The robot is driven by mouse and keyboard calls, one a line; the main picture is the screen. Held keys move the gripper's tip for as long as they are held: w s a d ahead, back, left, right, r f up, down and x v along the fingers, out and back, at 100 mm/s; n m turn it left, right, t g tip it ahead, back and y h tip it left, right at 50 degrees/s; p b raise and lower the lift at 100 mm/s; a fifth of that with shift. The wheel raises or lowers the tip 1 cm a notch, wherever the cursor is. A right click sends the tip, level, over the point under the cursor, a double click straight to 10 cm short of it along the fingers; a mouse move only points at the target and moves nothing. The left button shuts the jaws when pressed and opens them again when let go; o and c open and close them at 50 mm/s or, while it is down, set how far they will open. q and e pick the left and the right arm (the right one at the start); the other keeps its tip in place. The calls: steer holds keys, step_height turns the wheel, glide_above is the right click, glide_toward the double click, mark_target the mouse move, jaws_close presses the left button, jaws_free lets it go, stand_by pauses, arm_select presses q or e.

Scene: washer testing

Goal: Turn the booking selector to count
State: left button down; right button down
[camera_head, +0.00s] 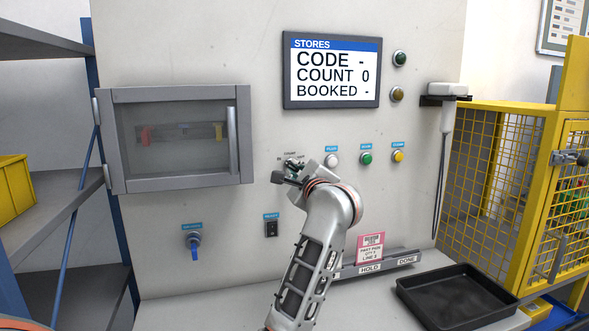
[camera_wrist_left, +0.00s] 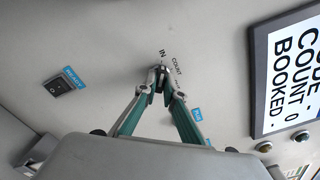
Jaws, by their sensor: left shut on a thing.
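The booking selector (camera_wrist_left: 160,72) is on the upright panel, with the labels IN and COUNT beside it in the left wrist view. My left gripper (camera_wrist_left: 159,84) is shut on the selector knob, and its fingers hide most of it. In the head view my left gripper (camera_head: 291,172) reaches up to the panel at the selector, just left of the row of buttons. Which label the knob points to cannot be made out. The screen (camera_head: 332,72) reads CODE -, COUNT 0, BOOKED -. My right gripper is not in view.
A white button (camera_head: 331,160), a green button (camera_head: 366,158) and a yellow button (camera_head: 398,156) sit right of the selector. A READY rocker switch (camera_head: 271,229) is below it. A windowed cabinet (camera_head: 176,136) is at left. A black tray (camera_head: 411,284) lies at lower right.

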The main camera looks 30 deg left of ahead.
arm_select(q)
steer(key=shift+r+m+p, duration=0.1)
steer(key=shift+m+p, duration=0.45)
steer(key=shift+m, duration=0.65)
steer(key=m+p, duration=0.1)
steer(key=m, duration=0.1)
steer(key=shift+m+p, duration=0.35)
steer(key=shift+m, duration=0.05)
steer(key=m+p, duration=0.4)
steer(key=m, duration=0.1)
steer(key=shift+m, duration=0.4)
steer(key=c, duration=2.1)
jaws_free()
steer(key=shift+c, duration=0.2)
